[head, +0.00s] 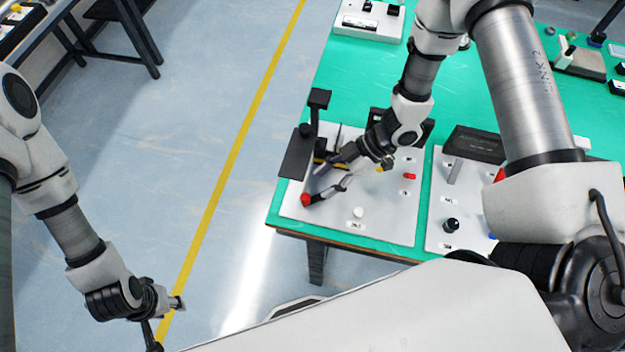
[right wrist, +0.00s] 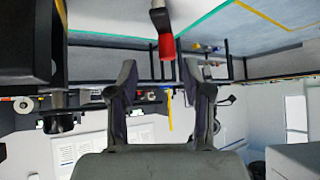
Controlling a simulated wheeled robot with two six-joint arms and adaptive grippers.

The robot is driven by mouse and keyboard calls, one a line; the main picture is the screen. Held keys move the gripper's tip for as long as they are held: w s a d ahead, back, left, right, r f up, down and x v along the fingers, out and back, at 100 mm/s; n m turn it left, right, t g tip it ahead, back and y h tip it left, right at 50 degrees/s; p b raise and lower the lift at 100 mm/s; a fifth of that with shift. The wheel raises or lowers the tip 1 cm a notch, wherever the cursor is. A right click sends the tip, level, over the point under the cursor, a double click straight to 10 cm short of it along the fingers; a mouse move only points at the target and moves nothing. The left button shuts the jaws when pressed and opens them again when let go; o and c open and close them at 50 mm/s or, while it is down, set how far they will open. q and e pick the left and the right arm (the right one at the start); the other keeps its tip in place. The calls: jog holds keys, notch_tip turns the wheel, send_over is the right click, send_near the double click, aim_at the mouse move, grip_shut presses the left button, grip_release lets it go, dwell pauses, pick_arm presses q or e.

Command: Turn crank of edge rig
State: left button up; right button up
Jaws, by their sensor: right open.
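The edge rig is a white panel (head: 385,215) at the near left corner of the green table. The crank's red handle (head: 305,199) shows at the panel's left edge. In the right wrist view the red handle (right wrist: 167,45) hangs from a black piece, in line with the gap between my fingers. My right gripper (head: 316,186) is open, its fingers pointing left toward the handle. In the right wrist view my right gripper (right wrist: 160,70) has nothing clamped; whether it touches the handle I cannot tell. My left gripper (head: 165,320) hangs over the floor with its fingers apart, empty.
A black post with a head (head: 319,98) rises at the panel's left edge beside my right gripper. A white knob (head: 358,212) and a red switch (head: 409,176) sit on the panel. A second white panel (head: 440,215) stands to the right.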

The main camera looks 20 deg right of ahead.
aim_at(308, 196)
jog(key=a, duration=0.1)
jog(key=s+a+f, duration=0.1)
jog(key=a, duration=0.2)
jog(key=shift+s+f+p, duration=0.15)
jog(key=shift+f+p, duration=0.05)
jog(key=shift+p, duration=0.2)
jog(key=x, duration=0.2)
jog(key=shift+a+f+p, duration=0.2)
jog(key=shift+f+p, duration=0.1)
jog(key=shift+w+d+f, duration=0.2)
jog(key=shift+w+f, duration=0.25)
jog(key=shift+s+a+r, duration=0.15)
jog(key=shift+s, duration=0.05)
jog(key=shift+c, duration=1.4)
jog(key=shift+a, duration=0.1)
grip_shut()
pick_arm(q)
jog(key=shift+s+a+r, duration=0.4)
jog(key=shift+a+r, duration=0.15)
jog(key=shift+r, duration=0.2)
jog(key=shift+f, duration=0.1)
